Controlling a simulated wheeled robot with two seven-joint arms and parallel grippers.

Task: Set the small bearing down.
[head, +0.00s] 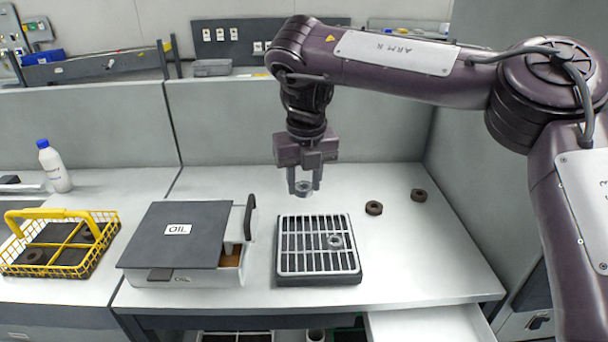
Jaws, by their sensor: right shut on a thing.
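My right gripper (304,183) is shut on a small grey bearing (303,188), held above the back edge of the slatted rack. The slatted rack (297,270) is a dark tray with a light grate on the bench. Another small grey ring (336,241) lies on the right half of the grate. Two dark rings, one nearer (374,208) and one farther right (418,195), lie on the bench to the right of the rack. My left gripper is not in view.
An oil box (190,232) with a dark lid stands left of the rack. A yellow wire basket (62,262) with dark rings and a white bottle (54,166) are farther left. An open drawer (425,325) sticks out at the front. The bench right of the rack is mostly clear.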

